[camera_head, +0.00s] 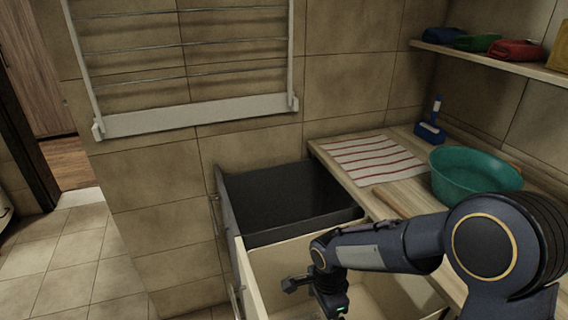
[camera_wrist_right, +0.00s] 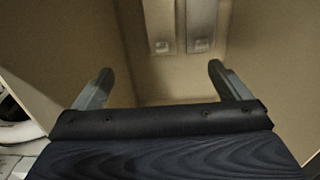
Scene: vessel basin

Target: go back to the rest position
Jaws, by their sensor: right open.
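My right arm comes in from the right in the head view and bends down over an open light-wood drawer (camera_head: 260,270). My right gripper (camera_head: 314,297) is low over or inside that drawer; its exact depth is hard to tell. In the right wrist view the right gripper (camera_wrist_right: 160,72) has its two fingers wide apart, with nothing between them. Beyond the fingers are pale drawer walls and two grey, flat pieces (camera_wrist_right: 160,25) side by side, not clearly identifiable. My left gripper is in neither view.
A dark open compartment (camera_head: 290,200) lies behind the drawer. The counter holds a striped towel (camera_head: 370,158), a wooden stick (camera_head: 396,202), a green basin (camera_head: 472,178) and a blue brush (camera_head: 431,130). A shelf (camera_head: 490,61) carries folded cloths. A rack (camera_head: 195,115) hangs on the wall. Floor at left is clear.

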